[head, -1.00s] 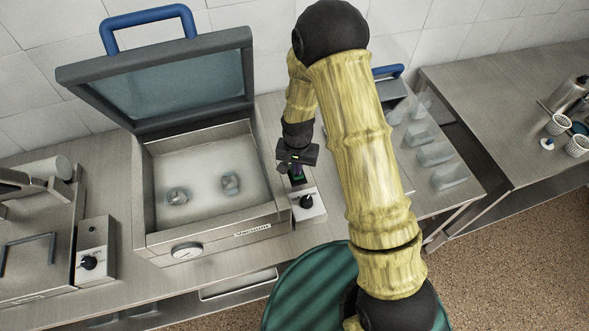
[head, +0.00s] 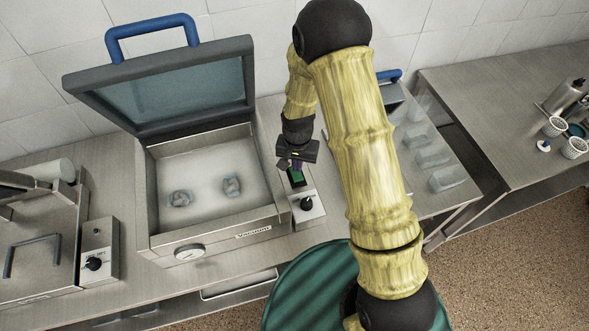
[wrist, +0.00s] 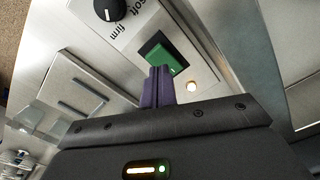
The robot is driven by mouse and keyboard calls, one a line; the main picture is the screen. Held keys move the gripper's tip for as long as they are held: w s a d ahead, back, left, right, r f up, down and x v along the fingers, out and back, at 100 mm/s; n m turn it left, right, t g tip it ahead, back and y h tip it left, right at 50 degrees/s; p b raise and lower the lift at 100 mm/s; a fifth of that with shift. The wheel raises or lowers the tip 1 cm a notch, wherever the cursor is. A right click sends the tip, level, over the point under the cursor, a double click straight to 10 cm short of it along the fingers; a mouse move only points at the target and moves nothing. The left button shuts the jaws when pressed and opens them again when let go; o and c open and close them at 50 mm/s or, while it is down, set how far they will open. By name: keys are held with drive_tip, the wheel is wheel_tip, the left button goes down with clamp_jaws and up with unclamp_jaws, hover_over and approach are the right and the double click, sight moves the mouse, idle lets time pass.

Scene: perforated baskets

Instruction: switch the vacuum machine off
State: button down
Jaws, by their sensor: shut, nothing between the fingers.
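The vacuum machine (head: 240,237) stands on the counter in the head view with its lid (head: 165,85) raised. Its control box (head: 308,217) is on its right side, with a black knob (head: 306,203) and a green switch (head: 296,177). In the wrist view the green switch (wrist: 163,53) sits between the knob (wrist: 109,8) and a glowing lamp (wrist: 191,87). My gripper (head: 297,164) is shut and empty just behind the switch. Its purple fingertips (wrist: 158,72) overlap the switch's near edge in the wrist view; I cannot tell whether they touch it.
Several clear containers (head: 434,157) stand on the counter to the right. White cups (head: 575,147) are on the far right counter.

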sight(298, 176)
drive_tip(key=shift+r+p, duration=1.05)
drive_tip(key=shift+r, duration=0.65)
drive_tip(key=s+d+r+n+t+b, duration=0.2)
drive_tip(key=s+d+r+b, duration=0.5)
drive_tip(key=s+d+r, duration=0.4)
drive_tip(key=shift+s+d+r+n+t, duration=0.35)
drive_tip(key=shift+s+d, duration=0.4)
drive_tip(key=shift+d, duration=0.45)
drive_tip(key=shift+w, duration=0.1)
